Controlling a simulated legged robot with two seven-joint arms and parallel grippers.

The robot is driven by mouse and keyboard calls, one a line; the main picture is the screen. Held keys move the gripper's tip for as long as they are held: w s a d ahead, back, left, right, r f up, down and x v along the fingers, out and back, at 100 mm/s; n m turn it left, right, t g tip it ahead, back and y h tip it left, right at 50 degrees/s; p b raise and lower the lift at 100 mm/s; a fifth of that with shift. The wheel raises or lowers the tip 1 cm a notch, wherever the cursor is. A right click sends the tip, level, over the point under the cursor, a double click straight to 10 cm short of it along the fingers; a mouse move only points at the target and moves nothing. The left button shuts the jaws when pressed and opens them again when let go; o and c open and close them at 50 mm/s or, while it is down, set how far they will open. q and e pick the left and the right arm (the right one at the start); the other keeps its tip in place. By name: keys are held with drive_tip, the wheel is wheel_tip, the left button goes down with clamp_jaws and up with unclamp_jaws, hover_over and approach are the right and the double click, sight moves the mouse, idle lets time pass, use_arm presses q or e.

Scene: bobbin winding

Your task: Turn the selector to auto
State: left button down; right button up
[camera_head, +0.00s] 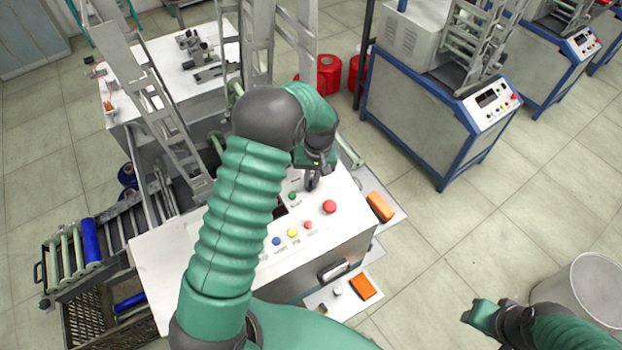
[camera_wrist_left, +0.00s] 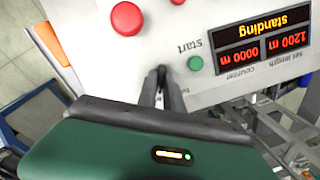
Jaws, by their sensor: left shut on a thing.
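My left gripper (camera_head: 312,182) reaches down to the white control panel (camera_head: 345,225). In the left wrist view its fingers (camera_wrist_left: 162,78) are shut at the panel face, on the selector, which they hide. Its setting cannot be read. The green start button (camera_wrist_left: 195,63) is beside the fingertips, and it also shows in the head view (camera_head: 292,195). A large red button (camera_wrist_left: 127,18) is on the other side. My right gripper (camera_head: 490,315) hangs at lower right, away from the panel; its jaws are not clear.
A lit display (camera_wrist_left: 262,42) reads "standing", 1200 m and 0000 m. Blue (camera_head: 276,241), yellow (camera_head: 292,233) and small red (camera_head: 308,225) buttons line the panel's front. Orange blocks (camera_head: 380,207) lie beside the machine. A bin (camera_head: 590,290) stands at right. Floor is open between machines.

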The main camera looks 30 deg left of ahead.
sight(317, 188)
use_arm(q)
drive_tip(key=c, duration=1.6)
unclamp_jaws()
drive_tip(key=shift+w+r, duration=0.15)
drive_tip(key=shift+r, duration=0.05)
drive_tip(key=shift+o, duration=0.6)
drive_tip(key=shift+f, duration=0.1)
drive_tip(key=shift+r, duration=0.2)
wheel_tip(317, 188, up, 16)
drive_tip(key=d+b, duration=0.1)
drive_tip(key=b, duration=0.2)
drive_tip(key=shift+w+d+r+b, duration=0.15)
drive_tip(key=shift+w+d+b, duration=0.2)
drive_tip(key=shift+w, duration=0.1)
